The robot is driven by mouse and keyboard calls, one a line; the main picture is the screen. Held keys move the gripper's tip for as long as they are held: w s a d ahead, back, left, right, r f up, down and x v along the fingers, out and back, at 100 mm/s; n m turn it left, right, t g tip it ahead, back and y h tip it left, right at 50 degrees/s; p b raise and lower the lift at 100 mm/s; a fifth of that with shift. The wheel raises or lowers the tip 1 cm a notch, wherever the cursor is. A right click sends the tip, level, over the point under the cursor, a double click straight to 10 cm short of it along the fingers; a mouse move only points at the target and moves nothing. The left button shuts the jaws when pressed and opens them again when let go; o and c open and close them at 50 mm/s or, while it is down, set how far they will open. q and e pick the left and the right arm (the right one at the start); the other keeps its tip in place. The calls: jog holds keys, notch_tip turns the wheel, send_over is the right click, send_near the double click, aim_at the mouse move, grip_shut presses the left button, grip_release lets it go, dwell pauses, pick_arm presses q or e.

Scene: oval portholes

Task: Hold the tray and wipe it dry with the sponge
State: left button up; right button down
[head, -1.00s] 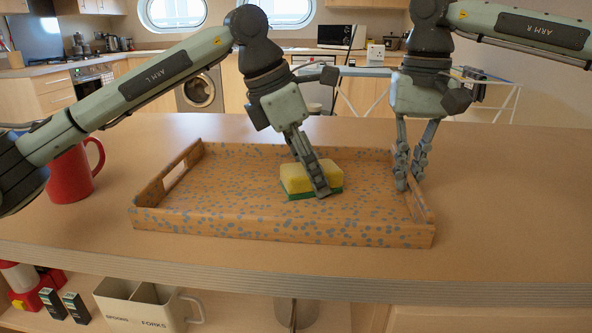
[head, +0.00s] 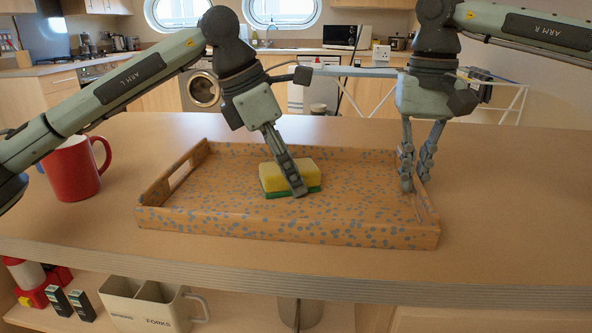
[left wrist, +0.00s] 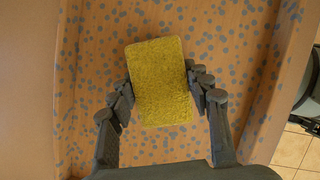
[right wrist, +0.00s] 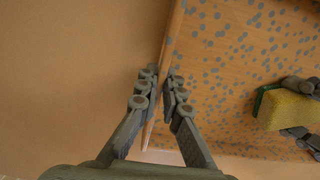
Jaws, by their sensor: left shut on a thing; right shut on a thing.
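The wooden tray (head: 290,229) lies on the counter, its floor and walls covered with blue-grey spots. The yellow sponge (head: 289,175) with a green underside rests on the tray floor, a little right of the middle. My left gripper (head: 290,186) is shut on the sponge, and the left wrist view shows a finger on each side of the sponge (left wrist: 160,80). My right gripper (head: 415,180) is shut on the tray's right end wall. In the right wrist view its fingers (right wrist: 160,95) pinch that wall (right wrist: 166,60) from both sides.
A red mug (head: 75,168) stands on the counter left of the tray. The counter (head: 500,200) right of the tray is clear. A shelf below holds a white caddy (head: 150,305) and small dark boxes (head: 75,303).

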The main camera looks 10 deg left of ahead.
aim_at(317, 168)
pick_arm(q)
jog(key=shift+a, duration=2.1)
jog(key=shift+d, duration=4.55)
jog(key=shift+a+f, duration=0.1)
jog(key=shift+a, duration=4.45)
jog(key=shift+d, duration=4.55)
jog(key=shift+a, duration=2.35)
jog(key=shift+a, duration=2.15)
jog(key=shift+d, duration=4.5)
jog(key=shift+a, duration=2.35)
